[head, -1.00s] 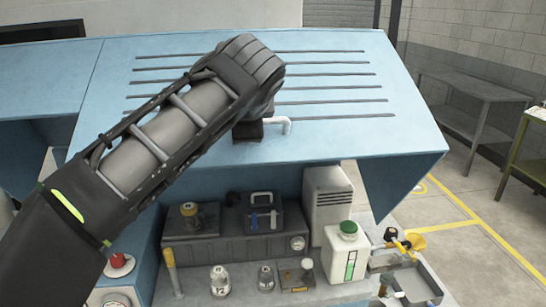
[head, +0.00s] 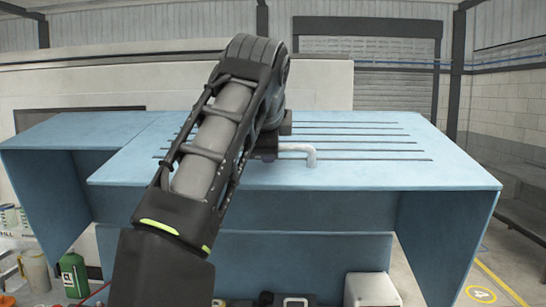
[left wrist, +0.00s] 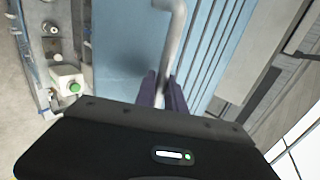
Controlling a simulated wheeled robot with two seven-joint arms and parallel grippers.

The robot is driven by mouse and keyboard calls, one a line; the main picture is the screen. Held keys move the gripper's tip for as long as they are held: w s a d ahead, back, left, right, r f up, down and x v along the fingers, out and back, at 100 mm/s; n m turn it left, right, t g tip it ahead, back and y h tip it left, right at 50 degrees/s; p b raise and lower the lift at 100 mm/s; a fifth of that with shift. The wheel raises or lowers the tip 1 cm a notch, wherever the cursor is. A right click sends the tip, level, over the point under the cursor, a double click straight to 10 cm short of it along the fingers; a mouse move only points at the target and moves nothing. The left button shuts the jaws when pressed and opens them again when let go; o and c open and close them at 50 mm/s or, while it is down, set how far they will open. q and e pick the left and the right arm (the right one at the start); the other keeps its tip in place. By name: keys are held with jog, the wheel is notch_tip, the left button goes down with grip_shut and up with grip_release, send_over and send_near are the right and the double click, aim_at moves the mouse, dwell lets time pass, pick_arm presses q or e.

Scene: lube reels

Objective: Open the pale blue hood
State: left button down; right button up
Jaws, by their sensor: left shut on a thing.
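The pale blue hood (head: 385,174) fills the middle of the head view. Its dark-slotted top looks nearly level, with its front edge standing out above the machine and a side panel hanging at the right. A pale bent handle (head: 309,153) sticks out near the front edge. My left gripper (head: 268,152) is at this handle, its fingers mostly hidden by my arm. In the left wrist view, its dark fingers (left wrist: 163,92) are shut on the handle bar (left wrist: 174,38), beside the blue hood surface (left wrist: 125,45). My right gripper is not in view.
Below the hood are a grey-white box (head: 371,290) and a dark case (head: 293,300), cut off by the frame. A green container (head: 74,275) and several cans stand at the left. A grey bench (head: 520,195) stands at the right, past a marked floor.

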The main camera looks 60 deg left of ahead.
pick_arm(q)
jog(key=c, duration=1.4)
grip_release()
jog(key=shift+c, duration=0.2)
